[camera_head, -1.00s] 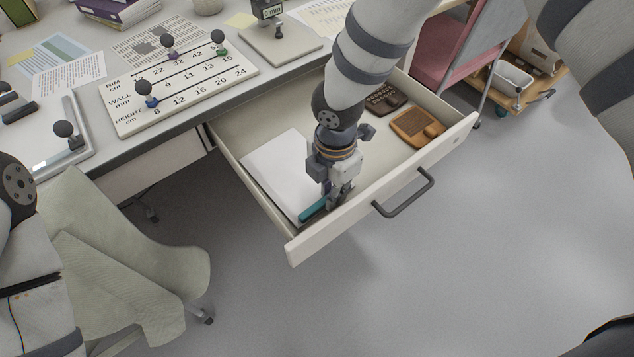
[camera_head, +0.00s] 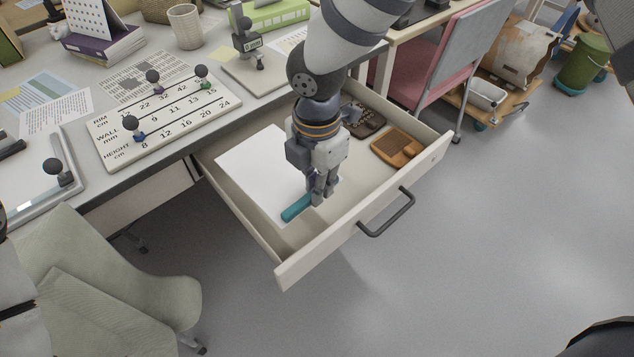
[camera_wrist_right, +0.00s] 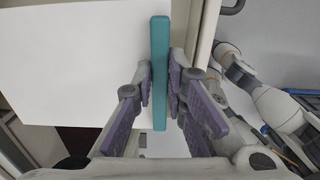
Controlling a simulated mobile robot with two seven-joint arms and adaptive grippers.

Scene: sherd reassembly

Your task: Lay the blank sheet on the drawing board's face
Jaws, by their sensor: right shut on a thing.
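The blank sheet (camera_head: 255,170) is white, with a teal strip (camera_head: 297,207) along its near edge. My right gripper (camera_head: 322,192) points down over the open drawer and is shut on this strip. In the right wrist view the strip (camera_wrist_right: 160,50) stands between the finger pads (camera_wrist_right: 161,88), and the sheet (camera_wrist_right: 75,60) spreads left from it. The sheet seems slightly raised within the drawer; its exact height is hard to tell. A framed board (camera_head: 30,190) with a black knob lies at the desk's left, partly cut off; I cannot tell if it is the drawing board. My left gripper is out of view.
The drawer (camera_head: 352,220) stands open, with a brown object (camera_head: 397,150) and a dark one (camera_head: 365,118) towards its right end. A lettered slider board (camera_head: 165,118) with several knobs lies on the desk. A pale green chair (camera_head: 95,270) stands front left. Open floor lies right.

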